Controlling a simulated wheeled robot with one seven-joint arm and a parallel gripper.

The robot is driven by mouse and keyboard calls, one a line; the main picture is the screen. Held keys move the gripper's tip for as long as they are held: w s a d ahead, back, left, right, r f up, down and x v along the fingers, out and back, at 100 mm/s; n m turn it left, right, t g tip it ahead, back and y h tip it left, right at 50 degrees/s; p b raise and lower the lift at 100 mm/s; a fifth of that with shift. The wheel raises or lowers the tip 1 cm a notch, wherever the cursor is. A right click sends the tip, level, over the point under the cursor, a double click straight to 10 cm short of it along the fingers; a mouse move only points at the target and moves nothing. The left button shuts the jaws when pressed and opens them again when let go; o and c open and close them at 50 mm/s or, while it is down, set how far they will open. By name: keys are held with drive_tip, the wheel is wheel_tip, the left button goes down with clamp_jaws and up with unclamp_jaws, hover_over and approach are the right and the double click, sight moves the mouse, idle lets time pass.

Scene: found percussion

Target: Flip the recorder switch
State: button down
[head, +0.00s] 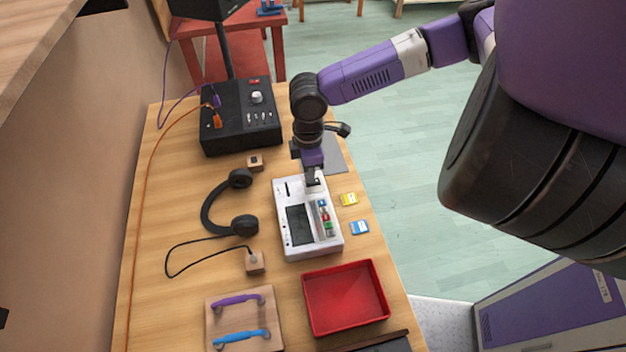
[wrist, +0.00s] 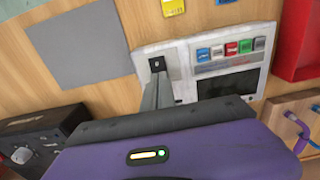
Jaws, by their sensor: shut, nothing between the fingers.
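The white recorder (head: 292,251) lies on the wooden table below my arm, with a dark screen and a row of coloured buttons. It also shows in the wrist view (wrist: 182,58). A small dark switch plate (wrist: 157,64) sits at the recorder's end in the wrist view, away from the buttons. My gripper (head: 313,184) points down over the recorder's far end. Its fingers are shut and empty, and their tips (wrist: 158,80) are right by the switch plate. I cannot tell whether they touch it. In the head view my gripper hides the switch.
A red tray (head: 345,264) stands nearer on the table. Yellow (head: 348,199) and blue (head: 359,227) cards lie right of the recorder. Headphones (head: 208,215) lie to its left. A black control box (head: 240,140) stands farther back, and a grey mat (head: 334,160) lies beside the arm.

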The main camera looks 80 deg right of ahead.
drive_tip(key=shift+f, duration=0.45)
drive_tip(key=shift+r, duration=0.15)
drive_tip(key=shift+r+p, duration=2.9)
drive_tip(key=shift+r, duration=0.5)
